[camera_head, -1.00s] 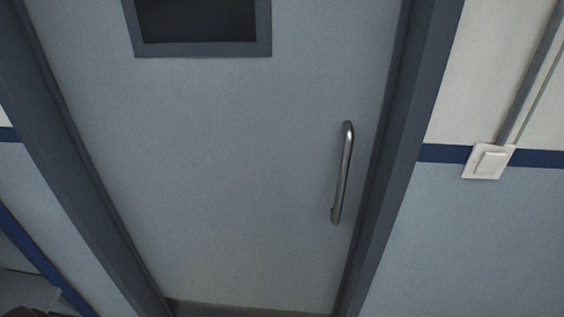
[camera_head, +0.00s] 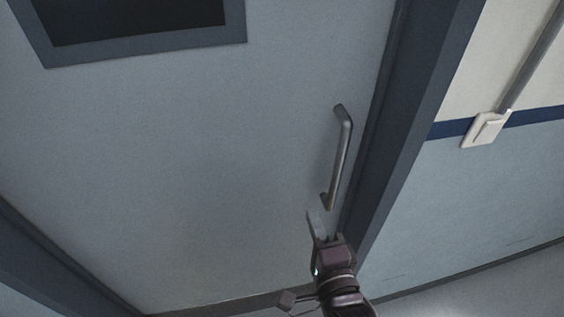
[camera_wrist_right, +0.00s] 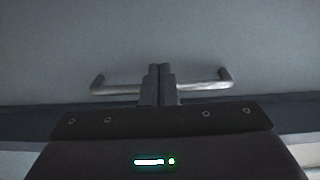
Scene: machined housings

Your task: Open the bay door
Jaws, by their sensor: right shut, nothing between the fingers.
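The grey bay door (camera_head: 190,150) fills most of the head view and looks shut in its dark frame (camera_head: 415,110). Its metal bar handle (camera_head: 343,150) stands upright near the door's right edge. My right gripper (camera_head: 316,218) is just below the handle's lower end in the head view, fingers pointing up towards the door. In the right wrist view the gripper (camera_wrist_right: 160,70) is shut and empty. Its fingers cover the middle of the handle (camera_wrist_right: 205,86), which runs crosswise behind them. Contact with the handle cannot be told. My left gripper is not in view.
A dark window (camera_head: 130,15) is set in the upper door. A white wall switch (camera_head: 485,130) with a conduit (camera_head: 535,65) is on the wall to the right. Bare floor (camera_head: 480,285) shows at the lower right.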

